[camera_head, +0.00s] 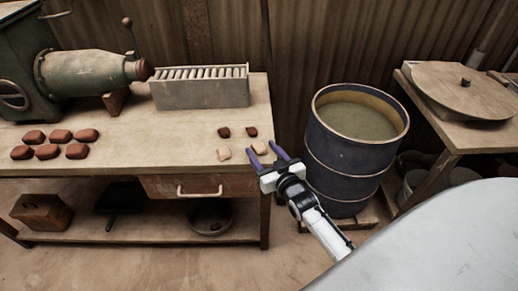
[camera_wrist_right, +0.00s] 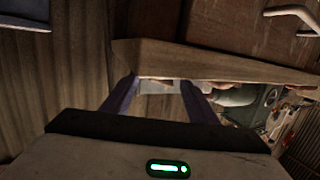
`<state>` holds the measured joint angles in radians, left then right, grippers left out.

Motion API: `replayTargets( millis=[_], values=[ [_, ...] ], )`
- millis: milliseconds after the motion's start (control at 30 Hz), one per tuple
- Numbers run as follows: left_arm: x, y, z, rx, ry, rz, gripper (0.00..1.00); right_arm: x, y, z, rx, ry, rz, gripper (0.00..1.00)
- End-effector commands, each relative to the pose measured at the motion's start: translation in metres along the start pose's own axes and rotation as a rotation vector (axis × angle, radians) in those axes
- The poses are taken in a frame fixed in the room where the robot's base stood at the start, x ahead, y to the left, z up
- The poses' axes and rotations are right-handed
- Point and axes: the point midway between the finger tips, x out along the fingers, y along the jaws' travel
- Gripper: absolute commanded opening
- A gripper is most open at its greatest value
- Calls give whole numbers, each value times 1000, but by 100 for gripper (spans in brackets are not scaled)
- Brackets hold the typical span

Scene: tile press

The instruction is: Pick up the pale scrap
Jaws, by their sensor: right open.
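Two small pale scraps lie on the workbench top near its right end. One pale scrap (camera_head: 224,153) is near the front edge; the other pale scrap (camera_head: 259,147) shows between my right gripper's fingertips in the head view. My right gripper (camera_head: 262,149) is open, with its purple fingers pointing toward the bench's right end. I cannot tell its height over the bench. In the right wrist view its fingers (camera_wrist_right: 159,82) are apart beside a wooden bench edge (camera_wrist_right: 200,66), and no scrap is clearly visible between them. My left gripper is out of view.
Two dark red scraps (camera_head: 224,132) lie behind the pale ones. Several red-brown lumps (camera_head: 55,143) lie at the bench's left. A grey slotted rack (camera_head: 200,93) and green press (camera_head: 85,72) stand behind. A blue barrel (camera_head: 345,160) stands close to my right gripper's right.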

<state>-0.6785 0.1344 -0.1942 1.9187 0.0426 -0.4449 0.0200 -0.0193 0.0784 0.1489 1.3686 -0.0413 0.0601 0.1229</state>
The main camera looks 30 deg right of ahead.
Motion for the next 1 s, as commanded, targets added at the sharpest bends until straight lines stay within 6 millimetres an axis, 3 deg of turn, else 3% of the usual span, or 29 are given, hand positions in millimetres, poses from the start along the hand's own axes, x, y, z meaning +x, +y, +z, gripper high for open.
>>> replayTargets(
  millis=[167,400,767,1000],
  values=[
    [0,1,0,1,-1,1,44,0,0,0,-1,-1,0,50],
    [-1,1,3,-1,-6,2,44,-1,0,0,-1,-1,0,10],
    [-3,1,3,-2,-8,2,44,-1,0,-4,-1,1,0,9],
    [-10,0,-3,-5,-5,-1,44,-8,0,-46,-2,4,-1,9]
  ],
)
